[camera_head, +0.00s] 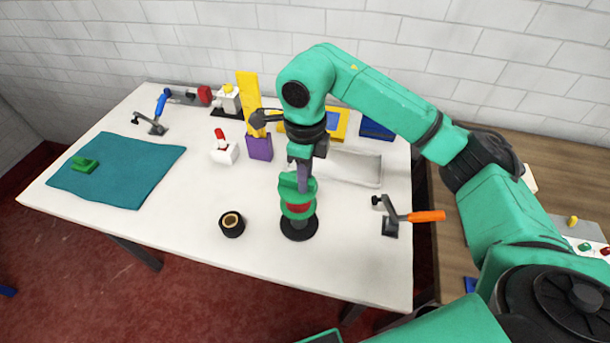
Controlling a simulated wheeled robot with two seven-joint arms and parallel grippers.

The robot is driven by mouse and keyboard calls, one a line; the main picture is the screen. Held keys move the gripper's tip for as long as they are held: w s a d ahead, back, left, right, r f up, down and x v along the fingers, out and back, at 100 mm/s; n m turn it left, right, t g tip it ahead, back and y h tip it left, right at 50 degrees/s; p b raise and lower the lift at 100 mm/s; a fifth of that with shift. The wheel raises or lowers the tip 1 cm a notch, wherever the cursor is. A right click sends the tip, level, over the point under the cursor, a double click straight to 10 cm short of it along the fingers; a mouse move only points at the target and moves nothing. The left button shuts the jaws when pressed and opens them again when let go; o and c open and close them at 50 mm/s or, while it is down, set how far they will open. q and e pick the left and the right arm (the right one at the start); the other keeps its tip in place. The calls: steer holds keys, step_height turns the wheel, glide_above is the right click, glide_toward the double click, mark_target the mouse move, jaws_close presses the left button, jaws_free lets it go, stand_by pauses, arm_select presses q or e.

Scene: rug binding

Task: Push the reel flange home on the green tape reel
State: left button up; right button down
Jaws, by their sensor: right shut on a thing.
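My right arm reaches down over the table to a round black base (299,232) with a post. My right gripper (298,198) is low over this base, shut on a red piece (299,211) just above it. The hand hides much of this piece, and I cannot tell whether it is seated or a little apart from what is below. The green tape reel cannot be made out clearly. A black roll with a tan core (232,223) lies to the left. My left gripper is not in view.
A teal rug (135,165) with a green block (83,164) lies left. An orange-handled clamp (400,215) stands right of the base, a blue-handled clamp (158,112) at back left. A purple holder (258,147) and white tray (355,166) are behind. The front left tabletop is free.

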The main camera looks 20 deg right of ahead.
stand_by(0.7)
steer(key=shift+f+b, duration=0.85)
steer(key=c, duration=0.7)
jaws_free()
steer(key=shift+r, duration=0.1)
steer(key=shift+o, duration=0.2)
steer(key=shift+r, duration=0.25)
step_height(320, 180, up, 14)
steer(key=p, duration=0.1)
